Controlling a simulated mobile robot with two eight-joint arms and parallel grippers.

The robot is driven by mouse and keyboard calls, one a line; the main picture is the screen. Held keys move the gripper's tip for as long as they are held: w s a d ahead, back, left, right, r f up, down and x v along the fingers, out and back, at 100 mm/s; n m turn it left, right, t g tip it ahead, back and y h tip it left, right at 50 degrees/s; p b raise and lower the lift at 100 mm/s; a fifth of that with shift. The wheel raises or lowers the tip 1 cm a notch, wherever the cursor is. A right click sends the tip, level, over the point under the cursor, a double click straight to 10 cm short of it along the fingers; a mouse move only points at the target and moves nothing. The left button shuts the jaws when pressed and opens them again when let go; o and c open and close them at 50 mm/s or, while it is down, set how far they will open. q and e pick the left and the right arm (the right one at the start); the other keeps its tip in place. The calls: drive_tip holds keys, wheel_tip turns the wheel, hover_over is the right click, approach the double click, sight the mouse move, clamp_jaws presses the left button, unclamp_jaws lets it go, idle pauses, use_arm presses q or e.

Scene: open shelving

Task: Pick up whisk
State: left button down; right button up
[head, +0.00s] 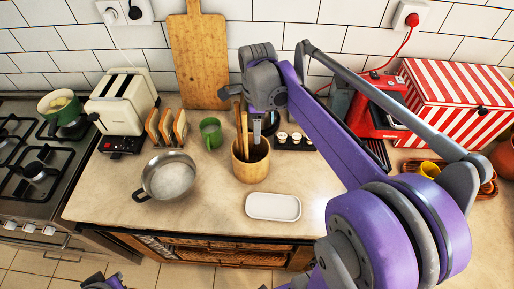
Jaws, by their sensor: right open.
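A round wooden utensil holder (250,168) stands on the counter with wooden-handled utensils (241,128) upright in it. I cannot make out the whisk clearly; it may be among these utensils, partly hidden by my arm. My right arm reaches in from the lower right, and my right gripper (257,128) points down over the holder's mouth. It is open, and I see nothing held in it. Whether its fingers touch a utensil cannot be told. Only a small purple and grey piece of my left arm shows at the bottom left edge.
A green mug (211,133), toast rack (167,127), toaster (123,101) and pan (168,176) stand to the left. A white dish (273,207) lies in front. A spice rack (293,140), red machine (378,105) and striped box (456,100) are to the right. A cutting board (198,55) leans behind.

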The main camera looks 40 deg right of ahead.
clamp_jaws()
idle(0.6)
